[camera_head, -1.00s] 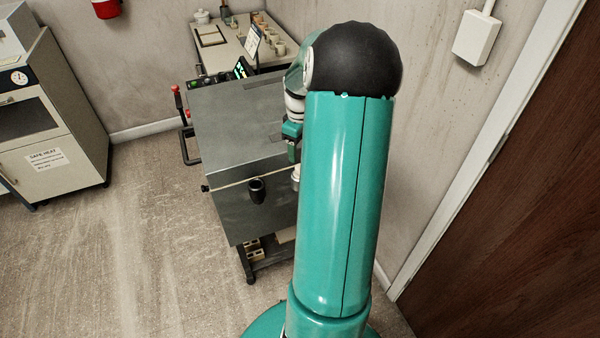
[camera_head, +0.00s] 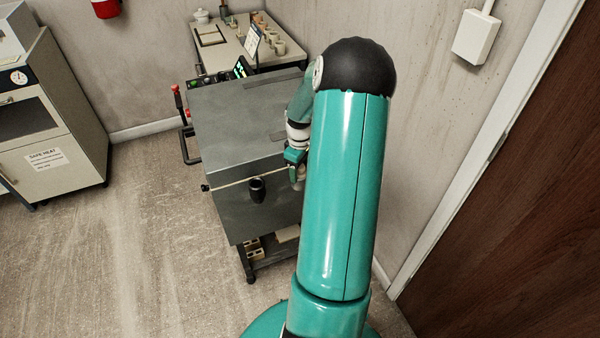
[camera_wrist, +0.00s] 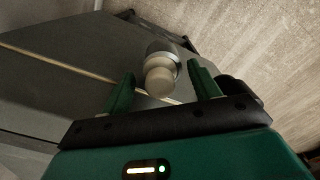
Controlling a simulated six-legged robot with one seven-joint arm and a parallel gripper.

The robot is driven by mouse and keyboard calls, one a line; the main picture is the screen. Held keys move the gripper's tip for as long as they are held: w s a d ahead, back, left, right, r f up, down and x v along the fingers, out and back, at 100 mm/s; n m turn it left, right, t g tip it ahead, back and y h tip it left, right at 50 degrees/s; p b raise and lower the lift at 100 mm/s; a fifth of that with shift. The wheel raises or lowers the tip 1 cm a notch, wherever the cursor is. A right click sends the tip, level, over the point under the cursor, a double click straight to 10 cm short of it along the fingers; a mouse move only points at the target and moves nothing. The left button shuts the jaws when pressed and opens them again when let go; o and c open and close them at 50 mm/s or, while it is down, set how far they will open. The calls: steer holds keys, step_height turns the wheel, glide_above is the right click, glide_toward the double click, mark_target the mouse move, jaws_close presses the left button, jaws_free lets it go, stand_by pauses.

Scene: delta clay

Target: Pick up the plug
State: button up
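The plug (camera_wrist: 162,72) looks like a pale, rounded cylinder with a greyer collar. In the wrist view it shows between the two green fingers of my gripper (camera_wrist: 161,68), with a small gap on each side. My gripper is open; whether the plug is at the same depth as the fingertips is unclear. In the head view my gripper (camera_head: 295,172) is at the right part of the front of a grey metal cabinet (camera_head: 235,130). A bit of the plug shows pale beside the fingers there, mostly hidden by my gripper and arm.
A black cup-like fitting (camera_head: 257,190) projects from the cabinet front, left of my gripper. A light strip (camera_head: 235,184) runs along the cabinet edge. A red-knobbed lever (camera_head: 178,98) is at its left side. The floor (camera_head: 150,240) to the left is clear.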

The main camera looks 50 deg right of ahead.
steer(key=c, duration=1)
steer(key=shift+o, duration=0.2)
steer(key=shift+r, duration=0.1)
